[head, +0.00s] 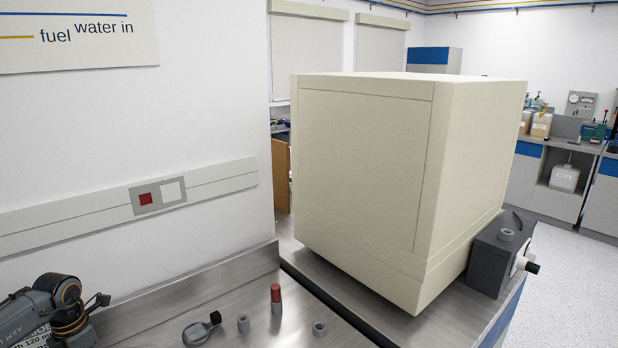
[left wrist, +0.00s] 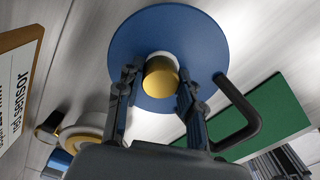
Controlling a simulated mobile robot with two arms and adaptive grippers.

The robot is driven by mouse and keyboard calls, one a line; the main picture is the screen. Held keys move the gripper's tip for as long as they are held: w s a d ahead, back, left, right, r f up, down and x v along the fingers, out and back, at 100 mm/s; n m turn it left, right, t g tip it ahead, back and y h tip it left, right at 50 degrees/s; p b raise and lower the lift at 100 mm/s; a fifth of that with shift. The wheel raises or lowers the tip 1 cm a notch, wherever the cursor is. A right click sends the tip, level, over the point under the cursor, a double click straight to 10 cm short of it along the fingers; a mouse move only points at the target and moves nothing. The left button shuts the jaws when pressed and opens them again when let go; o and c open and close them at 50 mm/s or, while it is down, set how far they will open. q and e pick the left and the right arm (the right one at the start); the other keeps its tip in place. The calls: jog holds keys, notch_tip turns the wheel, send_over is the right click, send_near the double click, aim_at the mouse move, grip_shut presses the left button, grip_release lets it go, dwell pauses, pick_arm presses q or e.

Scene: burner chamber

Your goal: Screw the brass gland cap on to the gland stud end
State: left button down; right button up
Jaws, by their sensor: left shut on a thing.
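In the left wrist view, a short brass cylinder with a pale band, seemingly the gland cap (left wrist: 160,78), sits between the fingertips of my left gripper (left wrist: 158,88). The fingers are closed against its two sides. Behind it is a round blue disc (left wrist: 170,28); I cannot tell whether the cap touches it. I cannot make out the gland stud end in either view. My left gripper's fingertips do not show in the head view, and my right gripper is in neither view.
In the left wrist view, a black bent rod (left wrist: 250,112), green panel (left wrist: 268,115) and lettered board (left wrist: 15,80) are nearby. In the head view, a large cream cabinet (head: 370,180), grey box (head: 490,262), red-topped cylinder (head: 276,293) and small grey rings (head: 320,328) stand on the metal bench.

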pick_arm(q)
jog(key=shift+s+a+f+m+b, duration=0.2)
jog(key=shift+f+m+b, duration=0.25)
jog(key=shift+m, duration=0.35)
jog(key=m+b, duration=0.1)
jog(key=m, duration=0.2)
jog(key=m+b, duration=0.1)
jog(key=m, duration=0.3)
jog(key=shift+a, duration=0.1)
jog(key=m, duration=0.3)
jog(key=shift+r+b, duration=0.15)
jog(key=shift+b, duration=0.25)
jog(key=c, duration=0.8)
grip_release()
jog(key=shift+w+a, duration=0.1)
jog(key=shift+o, duration=0.2)
jog(key=shift+w+a, duration=0.1)
jog(key=shift+a, duration=0.05)
jog(key=shift+r, duration=0.1)
